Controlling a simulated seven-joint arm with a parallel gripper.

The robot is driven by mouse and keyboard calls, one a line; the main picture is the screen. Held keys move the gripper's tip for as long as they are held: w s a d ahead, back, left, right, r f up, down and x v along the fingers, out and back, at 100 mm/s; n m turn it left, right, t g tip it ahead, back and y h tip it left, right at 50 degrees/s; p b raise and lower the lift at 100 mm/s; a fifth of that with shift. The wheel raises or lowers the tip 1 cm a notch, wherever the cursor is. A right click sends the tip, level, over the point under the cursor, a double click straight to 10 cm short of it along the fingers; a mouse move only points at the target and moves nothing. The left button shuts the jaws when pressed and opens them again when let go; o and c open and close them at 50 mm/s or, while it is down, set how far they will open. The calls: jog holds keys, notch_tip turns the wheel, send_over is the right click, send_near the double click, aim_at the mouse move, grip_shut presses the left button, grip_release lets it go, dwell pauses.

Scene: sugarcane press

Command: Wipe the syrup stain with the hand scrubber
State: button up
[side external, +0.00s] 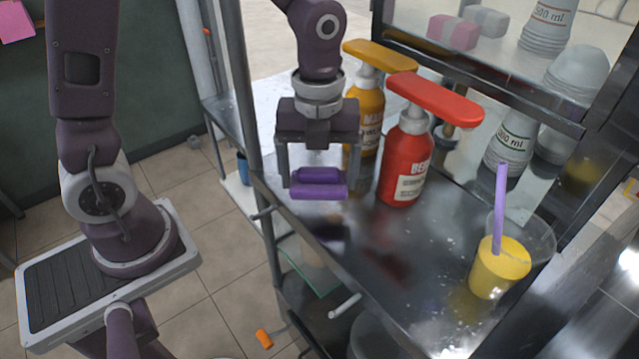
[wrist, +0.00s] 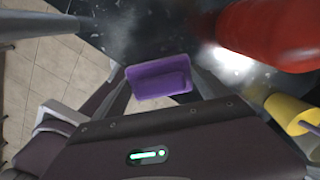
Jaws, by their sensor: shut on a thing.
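A purple hand scrubber (side external: 318,184) is between the fingers of my gripper (side external: 318,172), which is shut on it. The scrubber is held above the left part of the metal counter (side external: 420,245), in front of the syrup bottles. It also shows in the wrist view (wrist: 160,77), at the fingertips of my gripper (wrist: 160,88). I cannot make out the syrup stain for certain; pale specks and dark reflections show on the counter.
A red bottle (side external: 404,165) with a wide pump top stands right of my gripper, with a yellow bottle (side external: 368,105) behind it. A yellow cup (side external: 498,268) with a purple straw stands at the right. Stacked cups (side external: 511,140) are at the back. The counter's middle is clear.

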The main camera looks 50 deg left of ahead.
aim_at(341, 200)
jog(key=shift+r, duration=1.75)
jog(key=shift+w+f, duration=0.15)
jog(key=shift+w, duration=0.6)
jog(key=shift+f, duration=3.45)
jog(key=shift+d+f, duration=0.55)
jog(key=shift+f, duration=0.1)
jog(key=shift+c, duration=0.7)
jog(key=shift+d, duration=1.45)
jog(key=shift+a, duration=2.05)
jog(key=shift+r, duration=4.15)
